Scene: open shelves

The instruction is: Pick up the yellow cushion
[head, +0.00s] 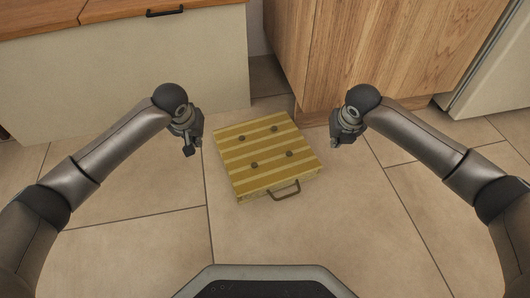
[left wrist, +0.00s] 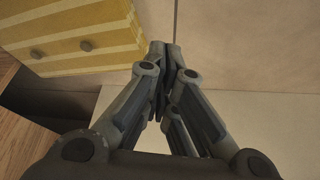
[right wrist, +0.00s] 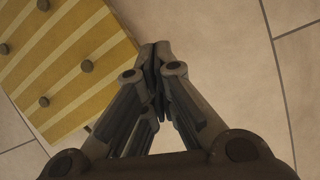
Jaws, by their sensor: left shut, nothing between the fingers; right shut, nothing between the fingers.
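A flat, square yellow cushion (head: 268,155) with pale stripes, several round buttons and a handle on its near side lies on the tiled floor in the head view. It also shows at the upper left of the left wrist view (left wrist: 70,28) and of the right wrist view (right wrist: 68,62). My left gripper (head: 189,150) is shut and empty, above the floor to the left of the cushion. My right gripper (head: 335,143) is shut and empty, to the right of the cushion. Both appear apart from it. The cushion's underside is hidden.
A pale cabinet (head: 130,75) with a wooden top stands at the back left. A wooden cabinet (head: 375,50) stands close behind the cushion at the back right. A pale appliance or cabinet (head: 495,75) is at the far right. The floor (head: 330,235) in front is clear.

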